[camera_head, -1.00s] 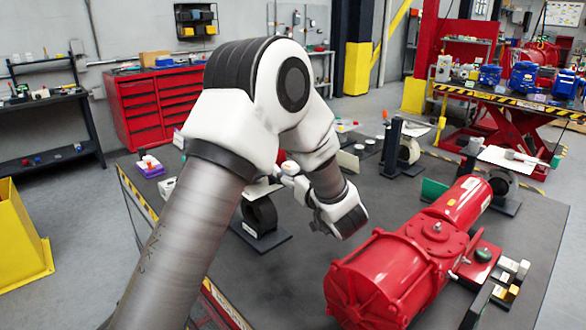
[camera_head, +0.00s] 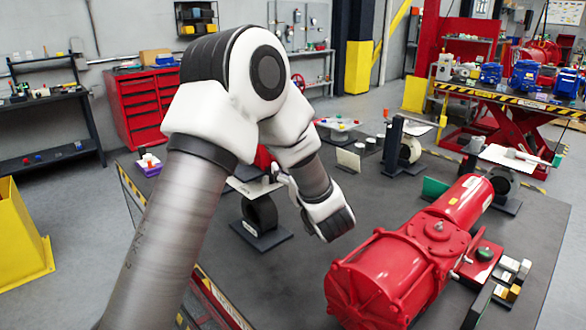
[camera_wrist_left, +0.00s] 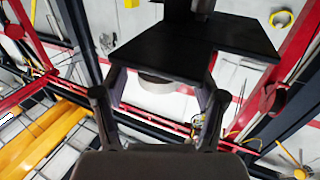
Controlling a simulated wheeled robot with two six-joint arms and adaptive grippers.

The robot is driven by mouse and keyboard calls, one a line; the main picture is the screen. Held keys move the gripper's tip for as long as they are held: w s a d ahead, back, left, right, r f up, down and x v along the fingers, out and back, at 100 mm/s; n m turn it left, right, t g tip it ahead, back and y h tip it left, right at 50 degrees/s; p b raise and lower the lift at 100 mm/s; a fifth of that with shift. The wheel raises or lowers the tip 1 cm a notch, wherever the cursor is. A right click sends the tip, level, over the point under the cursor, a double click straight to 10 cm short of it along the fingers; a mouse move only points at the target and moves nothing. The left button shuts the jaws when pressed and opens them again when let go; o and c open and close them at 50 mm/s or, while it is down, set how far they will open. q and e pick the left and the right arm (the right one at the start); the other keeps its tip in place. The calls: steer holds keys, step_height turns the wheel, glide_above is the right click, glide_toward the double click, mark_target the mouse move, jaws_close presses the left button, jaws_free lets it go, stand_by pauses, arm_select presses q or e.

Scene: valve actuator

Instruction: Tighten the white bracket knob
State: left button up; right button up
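In the left wrist view a pale round knob (camera_wrist_left: 158,83) sits under the edge of a black plate (camera_wrist_left: 205,45). My left gripper (camera_wrist_left: 160,86) has its two fingers apart, one on each side of the knob, with gaps visible. I cannot tell how far the knob lies beyond the fingertips. A stand with a dark ring (camera_head: 261,214) and a light top plate (camera_head: 250,186) is just left of my wrist. The knob cannot be made out there. My right gripper is not in view.
A large red valve actuator (camera_head: 405,262) lies on the dark table (camera_head: 290,285) to the right of my wrist. Small blocks (camera_head: 512,280) lie beside it. More stands (camera_head: 408,150) are farther back. The table between my wrist and the actuator is clear.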

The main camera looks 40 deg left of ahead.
arm_select(q)
steer(key=v, duration=0.7)
steer(key=shift+d, duration=0.15)
steer(key=shift+s+f, duration=0.1)
